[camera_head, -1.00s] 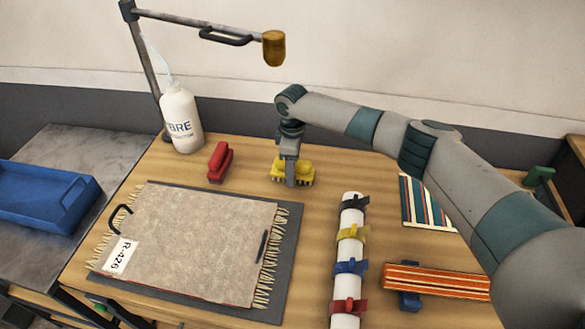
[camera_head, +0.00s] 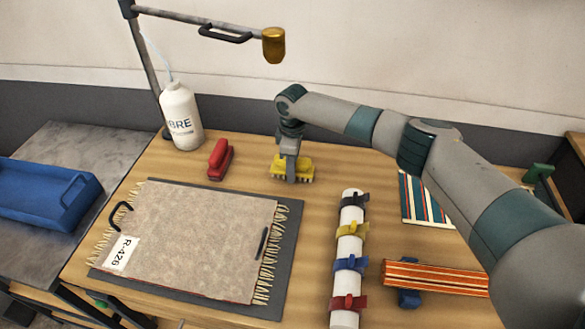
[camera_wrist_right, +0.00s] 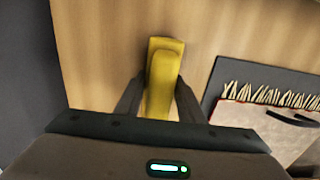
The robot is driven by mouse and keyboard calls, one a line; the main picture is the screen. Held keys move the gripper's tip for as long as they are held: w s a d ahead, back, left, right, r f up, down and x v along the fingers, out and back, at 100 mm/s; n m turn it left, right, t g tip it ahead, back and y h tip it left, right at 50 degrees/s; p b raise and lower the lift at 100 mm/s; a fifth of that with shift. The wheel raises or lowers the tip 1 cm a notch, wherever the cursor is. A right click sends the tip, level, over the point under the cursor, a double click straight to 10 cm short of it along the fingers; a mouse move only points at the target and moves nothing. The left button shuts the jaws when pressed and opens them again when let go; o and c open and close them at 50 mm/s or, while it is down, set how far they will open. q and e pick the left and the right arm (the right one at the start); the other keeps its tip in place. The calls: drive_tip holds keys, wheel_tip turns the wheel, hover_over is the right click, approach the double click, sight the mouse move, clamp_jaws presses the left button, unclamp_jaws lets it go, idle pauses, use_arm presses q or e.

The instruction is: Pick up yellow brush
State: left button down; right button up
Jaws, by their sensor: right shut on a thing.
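The yellow brush (camera_head: 306,170) is on the wooden table behind the right part of the rug board, with its bristles pointing down. In the right wrist view the yellow brush (camera_wrist_right: 163,75) lies between the two dark fingers. My right gripper (camera_head: 291,177) reaches down over it from above and is shut on it. In the right wrist view my right gripper (camera_wrist_right: 158,100) has a finger against each side of the brush. Whether the bristles touch the table or are just above it, I cannot tell. My left gripper is not in view.
A white bottle (camera_head: 181,118) and a lamp (camera_head: 273,46) stand behind. A rug sample (camera_head: 195,240) on a dark board lies in front. A white roll with coloured straps (camera_head: 348,250) lies to the right. A blue bin (camera_head: 45,195) is far left.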

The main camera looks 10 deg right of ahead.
drive_tip(key=shift+r+b, duration=0.3)
drive_tip(key=shift+r, duration=0.15)
wheel_tip(320, 180, up, 3)
drive_tip(key=shift+s+d+r+b, duration=0.1)
drive_tip(key=shift+b, duration=0.65)
drive_tip(key=s+d+r+b, duration=0.2)
drive_tip(key=s+d+r, duration=0.3)
drive_tip(key=s, duration=0.5)
drive_tip(key=shift+r+b, duration=0.35)
drive_tip(key=shift+r, duration=0.65)
drive_tip(key=o, duration=0.3)
drive_tip(key=shift+c, duration=0.5)
